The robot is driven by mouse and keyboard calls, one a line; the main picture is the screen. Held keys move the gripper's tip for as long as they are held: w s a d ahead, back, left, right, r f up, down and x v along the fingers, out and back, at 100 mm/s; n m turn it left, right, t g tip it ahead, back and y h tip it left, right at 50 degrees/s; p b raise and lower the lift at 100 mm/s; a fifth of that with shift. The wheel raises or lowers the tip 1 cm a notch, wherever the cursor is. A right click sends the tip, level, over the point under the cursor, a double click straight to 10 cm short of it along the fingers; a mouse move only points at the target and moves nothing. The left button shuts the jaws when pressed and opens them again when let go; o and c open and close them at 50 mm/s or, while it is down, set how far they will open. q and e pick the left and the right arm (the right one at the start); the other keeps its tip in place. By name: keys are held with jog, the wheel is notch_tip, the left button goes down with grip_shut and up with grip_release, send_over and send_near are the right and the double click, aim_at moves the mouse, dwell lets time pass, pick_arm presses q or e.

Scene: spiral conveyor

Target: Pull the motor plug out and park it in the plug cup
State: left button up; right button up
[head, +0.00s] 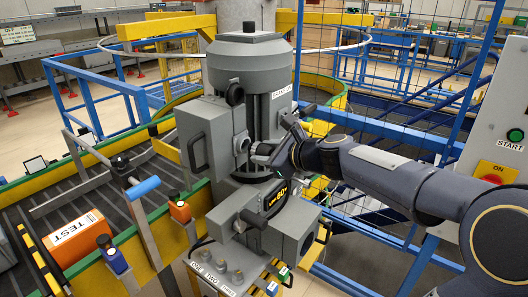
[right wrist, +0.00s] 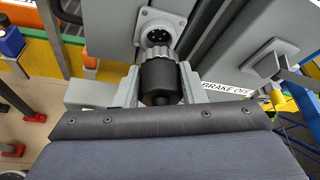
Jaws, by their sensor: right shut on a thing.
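The motor (head: 235,65) is a tall grey housing in the middle of the head view. Its socket (head: 241,144) is on the side facing my right arm. In the right wrist view the socket (right wrist: 160,36) has a pale square flange, and dark contacts show in its open face. My right gripper (head: 262,152) is shut on the black motor plug (right wrist: 159,80), whose ridged grey collar points at the socket. The plug looks apart from the socket, just in front of it. I cannot make out the plug cup for certain. My left gripper is not in view.
A grey box with a lever (right wrist: 275,62) and a "BRAKE OFF" label are close right of the plug in the wrist view. An orange TEST box (head: 80,240) lies on the roller conveyor at left. Blue rails and a START panel (head: 500,130) stand at right.

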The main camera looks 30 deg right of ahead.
jog(key=shift+s, duration=0.1)
jog(key=s, duration=0.1)
jog(key=s+d, duration=0.1)
jog(key=s, duration=0.1)
jog(key=shift+s+d, duration=0.25)
dwell(0.3)
jog(key=o, duration=0.4)
jog(key=shift+c, duration=0.8)
notch_tip(320, 180, up, 14)
jog(key=s+m+y, duration=0.1)
jog(key=m, duration=0.2)
jog(key=shift+s+a+f+g+y, duration=0.15)
jog(key=shift+s+a+g+y, duration=0.2)
jog(key=shift+g+y, duration=0.05)
jog(key=shift+w+a, duration=0.4)
jog(key=shift+w, duration=0.5)
jog(key=shift+w+a, duration=0.35)
jog(key=shift+w, duration=0.55)
jog(key=shift+w+a, duration=0.4)
jog(key=shift+w, duration=0.5)
